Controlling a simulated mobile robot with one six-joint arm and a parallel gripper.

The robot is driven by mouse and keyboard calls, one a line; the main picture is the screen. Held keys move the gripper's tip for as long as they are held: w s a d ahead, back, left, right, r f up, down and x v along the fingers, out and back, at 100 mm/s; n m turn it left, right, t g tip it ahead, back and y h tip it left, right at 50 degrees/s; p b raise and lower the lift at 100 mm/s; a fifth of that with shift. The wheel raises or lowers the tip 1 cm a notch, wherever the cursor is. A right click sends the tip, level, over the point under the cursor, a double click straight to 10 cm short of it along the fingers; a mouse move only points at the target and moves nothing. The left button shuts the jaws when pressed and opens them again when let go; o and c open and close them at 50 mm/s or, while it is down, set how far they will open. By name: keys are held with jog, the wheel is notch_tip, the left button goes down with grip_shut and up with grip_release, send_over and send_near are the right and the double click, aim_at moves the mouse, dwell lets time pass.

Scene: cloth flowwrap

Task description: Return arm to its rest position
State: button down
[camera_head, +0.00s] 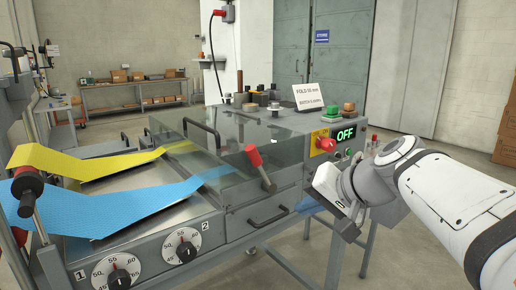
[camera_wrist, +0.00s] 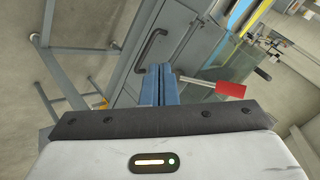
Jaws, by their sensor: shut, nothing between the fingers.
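My gripper (camera_head: 303,207) is at the end of my white arm, at the right of the head view, in front of the machine's right end. Its blue fingers are together and empty. In the wrist view the gripper (camera_wrist: 159,70) shows its two fingers side by side, pointing at the grey machine front. The grey flow-wrap machine (camera_head: 232,215) fills the middle of the head view. A red-handled lever (camera_head: 254,156) stands on its front; its red grip shows just right of the fingers in the wrist view (camera_wrist: 231,90). I cannot tell how far it is from them.
A yellow web (camera_head: 85,163) and a blue web (camera_head: 110,208) run into the machine from the left. A green OFF display (camera_head: 345,134) and a red knob (camera_head: 325,144) are near my wrist. A drawer-like handle (camera_head: 268,216) projects below the lever. Floor shows beneath the machine.

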jog(key=s+d+f+n+g+h+p, duration=0.1)
jog(key=s+d+g+h+p, duration=0.1)
jog(key=s+p, duration=0.4)
jog(key=s+d+f+n+g+h+p, duration=0.1)
jog(key=s+d+n+g+h+p, duration=0.1)
jog(key=s+p, duration=0.4)
jog(key=d+h+p, duration=0.1)
jog(key=h+p, duration=0.1)
jog(key=shift+s+d+g+h, duration=0.2)
jog(key=shift+s+g+h, duration=0.1)
jog(key=shift+s+g, duration=0.1)
